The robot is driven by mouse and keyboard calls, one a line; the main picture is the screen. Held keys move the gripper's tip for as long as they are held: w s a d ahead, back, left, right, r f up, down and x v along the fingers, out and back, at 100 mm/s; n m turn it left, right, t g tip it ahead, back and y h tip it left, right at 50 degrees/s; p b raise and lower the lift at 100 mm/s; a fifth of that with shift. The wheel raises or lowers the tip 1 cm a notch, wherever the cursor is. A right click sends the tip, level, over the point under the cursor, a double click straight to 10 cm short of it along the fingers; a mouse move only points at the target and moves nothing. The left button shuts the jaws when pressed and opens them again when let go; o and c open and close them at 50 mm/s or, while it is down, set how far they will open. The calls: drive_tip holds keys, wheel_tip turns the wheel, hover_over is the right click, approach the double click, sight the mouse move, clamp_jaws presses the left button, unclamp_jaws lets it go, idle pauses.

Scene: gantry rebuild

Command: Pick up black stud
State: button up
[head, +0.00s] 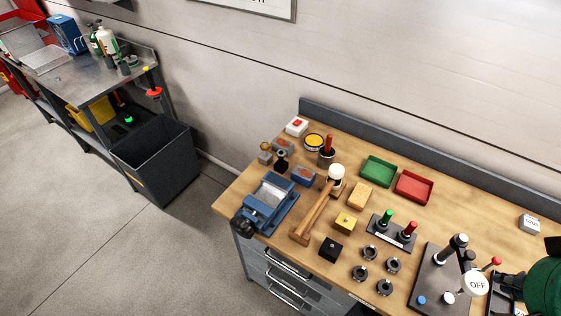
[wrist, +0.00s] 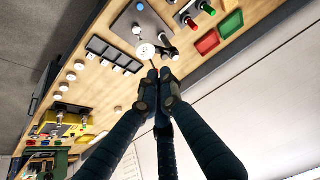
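I cannot tell for certain which thing is the black stud. A black block with a small knob (head: 331,249) stands near the table's front edge, right of the mallet. A small dark piece (head: 281,161) stands behind the blue vise. A grey plate (head: 428,292) carries dark posts with white tops at the right; the plate also shows in the wrist view (wrist: 122,22). My gripper (wrist: 160,77) has dark fingers that converge in the middle of the wrist view, over the table. I see nothing clearly held in it. Whether its tips touch is unclear.
The wooden table (head: 315,275) holds a blue vise (head: 268,199), a mallet (head: 314,219), a yellow block (head: 345,222), several dark rings (head: 369,253), a green tray (head: 378,171) and a red tray (head: 413,187). A round OFF sign (head: 476,283) is at the right. A dark bin (head: 155,160) stands left.

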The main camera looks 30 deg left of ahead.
drive_tip(key=o, duration=1)
drive_tip(key=shift+r, duration=0.1)
